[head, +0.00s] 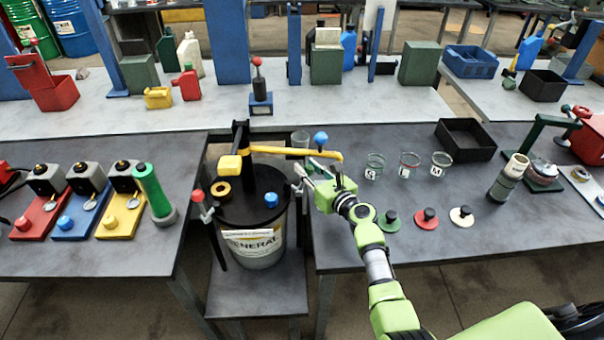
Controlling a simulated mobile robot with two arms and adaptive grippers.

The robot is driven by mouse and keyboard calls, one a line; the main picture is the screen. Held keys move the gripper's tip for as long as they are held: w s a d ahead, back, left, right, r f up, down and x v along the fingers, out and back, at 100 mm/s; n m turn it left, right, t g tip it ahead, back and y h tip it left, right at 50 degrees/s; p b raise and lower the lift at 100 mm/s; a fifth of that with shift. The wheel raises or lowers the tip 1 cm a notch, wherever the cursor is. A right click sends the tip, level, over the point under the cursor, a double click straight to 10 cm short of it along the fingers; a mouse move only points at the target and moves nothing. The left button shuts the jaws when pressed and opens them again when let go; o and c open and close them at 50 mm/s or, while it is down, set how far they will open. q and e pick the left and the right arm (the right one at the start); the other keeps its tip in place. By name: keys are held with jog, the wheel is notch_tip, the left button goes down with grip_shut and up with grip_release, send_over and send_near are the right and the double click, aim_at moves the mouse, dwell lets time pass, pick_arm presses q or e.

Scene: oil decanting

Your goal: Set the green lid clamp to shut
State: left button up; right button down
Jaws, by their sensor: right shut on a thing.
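A drum (258,249) with a black lid (238,210) and a label reading "GENERAL" stands on a low grey stand between the tables. My right gripper (305,171) is at the right edge of the lid, shut on what appears to be the handle of the green lid clamp. The gripper's fingers and body hide most of that clamp, and its green knob cannot be made out. A matching clamp with a red knob (197,195) is on the left side of the drum. My left gripper is not in view.
A pump with a yellow lever (296,151) rises from the lid, its lever passing just above my right gripper. A blue knob (321,138) is close behind. Glass jars (375,166) and small coloured lids (426,218) stand on the right table (480,238).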

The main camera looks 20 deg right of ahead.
jog(key=shift+w+a+r, duration=0.15)
jog(key=shift+a, duration=0.7)
jog(key=shift+w+a+p, duration=0.2)
jog(key=shift+a+p, duration=0.15)
jog(key=shift+a, duration=0.15)
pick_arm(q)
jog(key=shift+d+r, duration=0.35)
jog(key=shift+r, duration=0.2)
pick_arm(e)
jog(key=shift+a+f, duration=0.35)
jog(key=shift+f, duration=0.05)
jog(key=c, duration=1.7)
grip_release()
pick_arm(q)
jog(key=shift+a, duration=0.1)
pick_arm(e)
jog(key=shift+r, duration=0.1)
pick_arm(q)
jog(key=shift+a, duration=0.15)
pick_arm(e)
jog(key=shift+d, duration=0.1)
